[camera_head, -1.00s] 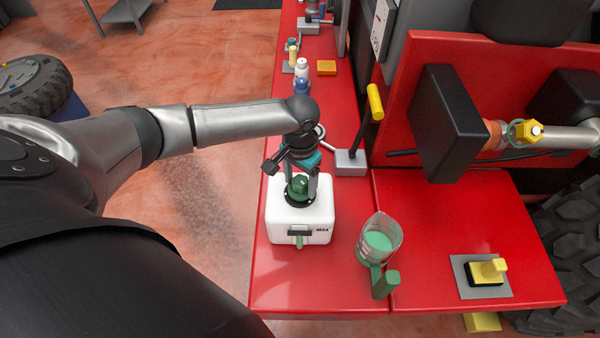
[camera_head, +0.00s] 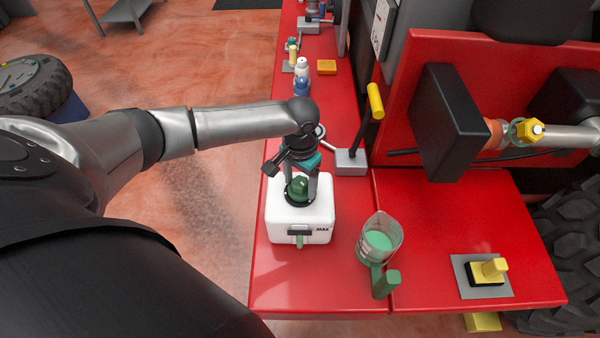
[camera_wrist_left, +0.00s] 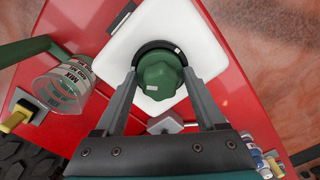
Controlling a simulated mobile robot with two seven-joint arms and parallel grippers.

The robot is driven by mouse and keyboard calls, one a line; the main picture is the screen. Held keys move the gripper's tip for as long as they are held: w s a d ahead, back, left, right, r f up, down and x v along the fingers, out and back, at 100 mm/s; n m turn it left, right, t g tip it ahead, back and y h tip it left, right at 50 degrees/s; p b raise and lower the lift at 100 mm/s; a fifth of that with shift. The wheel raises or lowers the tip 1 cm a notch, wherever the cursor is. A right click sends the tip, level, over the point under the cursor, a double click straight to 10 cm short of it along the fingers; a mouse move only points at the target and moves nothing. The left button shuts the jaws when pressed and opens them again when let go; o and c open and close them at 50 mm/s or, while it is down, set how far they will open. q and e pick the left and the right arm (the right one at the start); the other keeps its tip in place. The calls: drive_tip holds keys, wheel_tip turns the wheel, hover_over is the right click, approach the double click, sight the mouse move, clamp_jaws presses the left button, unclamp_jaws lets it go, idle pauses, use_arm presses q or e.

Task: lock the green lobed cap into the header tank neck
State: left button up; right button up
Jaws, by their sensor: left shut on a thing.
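The white header tank (camera_head: 300,222) stands on the red bench, with a black neck ring on its top. The green lobed cap (camera_head: 297,188) sits upright at the neck, and it also shows from above in the left wrist view (camera_wrist_left: 158,76). My left gripper (camera_head: 300,186) comes down from above, with one finger on each side of the cap; it is shut on the cap. In the left wrist view, the fingertips (camera_wrist_left: 160,82) reach the cap's sides inside the dark ring (camera_wrist_left: 144,56). How deep the cap sits in the neck is hidden. My right gripper is not in view.
A clear jug of green liquid (camera_head: 380,241) with a green handle stands right of the tank. A yellow-handled lever (camera_head: 375,102) on a grey block rises behind. A yellow piece on a grey plate (camera_head: 461,278) lies far right. Small bottles (camera_head: 302,87) stand farther back.

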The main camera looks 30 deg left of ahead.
use_arm(q)
drive_tip(key=shift+f, duration=0.4)
drive_tip(key=shift+r, duration=0.1)
drive_tip(key=shift+r, duration=0.8)
drive_tip(key=shift+r, duration=0.1)
drive_tip(key=shift+r, duration=0.9)
